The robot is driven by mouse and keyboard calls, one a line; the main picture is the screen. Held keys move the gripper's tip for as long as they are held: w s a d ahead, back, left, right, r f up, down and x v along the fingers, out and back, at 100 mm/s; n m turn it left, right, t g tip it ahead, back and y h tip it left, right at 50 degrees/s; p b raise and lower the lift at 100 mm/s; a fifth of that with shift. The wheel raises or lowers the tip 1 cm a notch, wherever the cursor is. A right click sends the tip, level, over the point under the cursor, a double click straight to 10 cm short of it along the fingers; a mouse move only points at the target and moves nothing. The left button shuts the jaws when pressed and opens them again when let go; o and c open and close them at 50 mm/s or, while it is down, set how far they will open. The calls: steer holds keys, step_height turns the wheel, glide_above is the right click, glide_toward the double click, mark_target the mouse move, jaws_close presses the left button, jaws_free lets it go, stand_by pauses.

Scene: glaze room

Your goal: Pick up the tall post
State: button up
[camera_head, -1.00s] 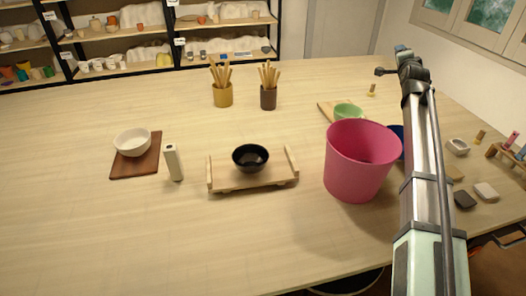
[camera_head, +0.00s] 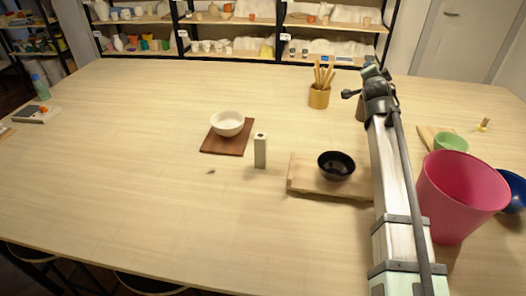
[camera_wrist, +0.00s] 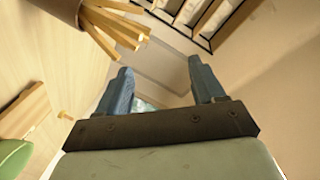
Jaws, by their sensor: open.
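The tall post (camera_head: 260,151), a slim pale upright block with a dark hole in its top, stands on the table in the head view. It is between the white bowl and the wooden tray, apart from both. My gripper (camera_head: 372,72) is raised at the far end of my arm, well beyond the post and to its right. In the wrist view my gripper's (camera_wrist: 162,83) two blue-grey fingers are spread with nothing between them. The post does not show in the wrist view.
The white bowl (camera_head: 227,124) sits on a brown board (camera_head: 213,146). A black bowl (camera_head: 336,166) is on the wooden tray (camera_head: 304,183), which my arm partly covers. A pink bucket (camera_head: 458,195) stands right of my arm. Table left of the post is mostly clear.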

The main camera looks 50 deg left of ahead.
steer(key=s+a+n+g+y, duration=0.1)
steer(key=s+a+n+y, duration=0.15)
steer(key=s+a, duration=1.05)
steer(key=s+a+n+g+y, duration=0.1)
steer(key=s+a+n+y, duration=0.3)
steer(key=s, duration=1.5)
steer(key=s+a+n+g+h, duration=0.15)
steer(key=s+a, duration=0.35)
steer(key=s, duration=1.4)
steer(key=n+t+h, duration=0.2)
steer(key=n+t, duration=0.1)
steer(key=n, duration=0.1)
glide_toward(260, 143)
steer(key=x, duration=0.4)
steer(key=shift+a, duration=0.25)
steer(key=shift+w, duration=0.2)
steer(key=shift+x, duration=3.65)
